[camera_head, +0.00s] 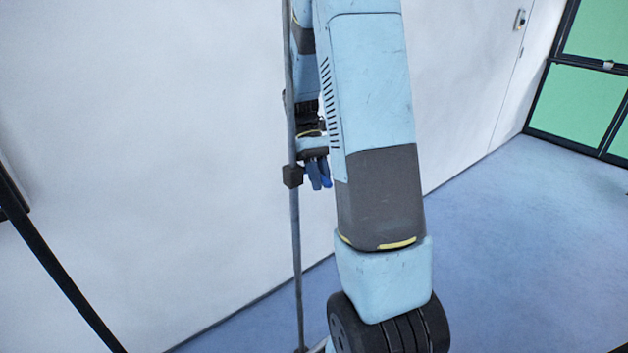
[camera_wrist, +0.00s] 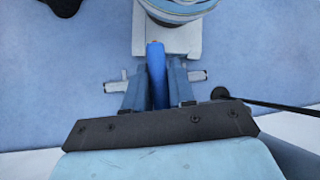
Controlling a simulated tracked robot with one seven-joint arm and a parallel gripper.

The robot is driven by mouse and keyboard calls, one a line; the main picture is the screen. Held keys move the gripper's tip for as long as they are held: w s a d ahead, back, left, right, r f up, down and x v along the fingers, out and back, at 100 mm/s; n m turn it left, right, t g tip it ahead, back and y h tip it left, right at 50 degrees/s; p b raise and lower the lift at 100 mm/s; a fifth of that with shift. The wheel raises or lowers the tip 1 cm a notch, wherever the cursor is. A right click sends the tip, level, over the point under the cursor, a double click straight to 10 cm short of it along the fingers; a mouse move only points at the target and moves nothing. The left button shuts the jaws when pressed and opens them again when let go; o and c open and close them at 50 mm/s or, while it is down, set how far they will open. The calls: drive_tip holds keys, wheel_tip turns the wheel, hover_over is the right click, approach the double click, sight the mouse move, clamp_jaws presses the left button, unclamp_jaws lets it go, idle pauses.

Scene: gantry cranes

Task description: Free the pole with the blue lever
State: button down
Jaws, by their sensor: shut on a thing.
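A thin grey upright pole (camera_head: 296,250) stands before the white wall in the head view, with a dark block (camera_head: 292,176) on it. My gripper (camera_head: 318,172) is just right of this block, partly hidden behind my own arm. In the wrist view, the bright blue lever (camera_wrist: 156,72) lies between the two fingers of my gripper (camera_wrist: 157,92), which are shut on it.
A white wall (camera_head: 130,130) stands close behind the pole. A dark slanted bar (camera_head: 60,265) crosses the lower left. Blue floor (camera_head: 510,240) is clear at right, before green panels in a dark frame (camera_head: 585,75). A thin black rod (camera_wrist: 270,103) shows in the wrist view.

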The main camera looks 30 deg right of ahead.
drive_tip(key=shift+w+r, duration=0.1)
drive_tip(key=shift+w, duration=0.15)
drive_tip(key=c, duration=1.3)
unclamp_jaws()
drive_tip(key=shift+o, duration=1.2)
